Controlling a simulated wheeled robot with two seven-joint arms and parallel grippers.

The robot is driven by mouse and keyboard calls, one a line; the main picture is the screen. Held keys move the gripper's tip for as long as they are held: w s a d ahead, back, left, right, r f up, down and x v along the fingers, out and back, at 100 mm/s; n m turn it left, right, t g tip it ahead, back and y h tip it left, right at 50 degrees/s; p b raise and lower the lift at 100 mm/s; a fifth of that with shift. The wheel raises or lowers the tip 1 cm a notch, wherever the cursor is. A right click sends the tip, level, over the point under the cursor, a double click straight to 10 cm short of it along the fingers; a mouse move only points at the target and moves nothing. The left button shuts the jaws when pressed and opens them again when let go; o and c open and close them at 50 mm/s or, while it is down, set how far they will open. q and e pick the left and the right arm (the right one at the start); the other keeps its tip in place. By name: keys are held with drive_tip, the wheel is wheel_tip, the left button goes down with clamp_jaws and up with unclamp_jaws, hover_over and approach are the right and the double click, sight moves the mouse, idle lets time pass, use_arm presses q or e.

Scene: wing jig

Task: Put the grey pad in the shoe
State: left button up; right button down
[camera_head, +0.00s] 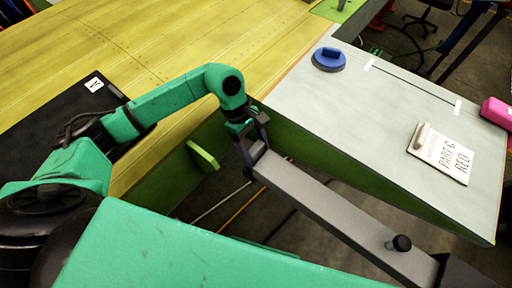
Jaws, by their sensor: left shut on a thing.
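My left gripper (255,143) is at the end of the teal arm that comes in from the left. It points down, with its fingers shut at the upper left end of a long grey bar (320,209). The bar slopes down to the right, carries a black knob (401,243) and meets a dark part at the lower right. No separate grey pad can be told apart; anything small between the fingers is hidden. I cannot make out a shoe for certain. My right gripper is out of view.
A yellow panelled surface (150,45) fills the upper left, with a black mat (40,130).

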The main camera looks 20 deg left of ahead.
use_arm(q)
drive_tip(key=shift+f, duration=0.2)
drive_tip(key=o, duration=1.3)
drive_tip(key=shift+r, duration=0.1)
drive_tip(key=shift+o, duration=0.2)
drive_tip(key=shift+r+p, duration=0.35)
drive_tip(key=shift+p, duration=0.05)
drive_tip(key=shift+r+p, duration=0.6)
drive_tip(key=shift+p, duration=0.2)
drive_tip(key=shift+w+a+r+b, duration=0.3)
drive_tip(key=shift+a+r+b, duration=0.1)
drive_tip(key=shift+b, duration=0.55)
drive_tip(key=b+v, duration=0.2)
drive_tip(key=v, duration=0.8)
drive_tip(key=shift+r+b, duration=0.2)
drive_tip(key=shift+b, duration=0.15)
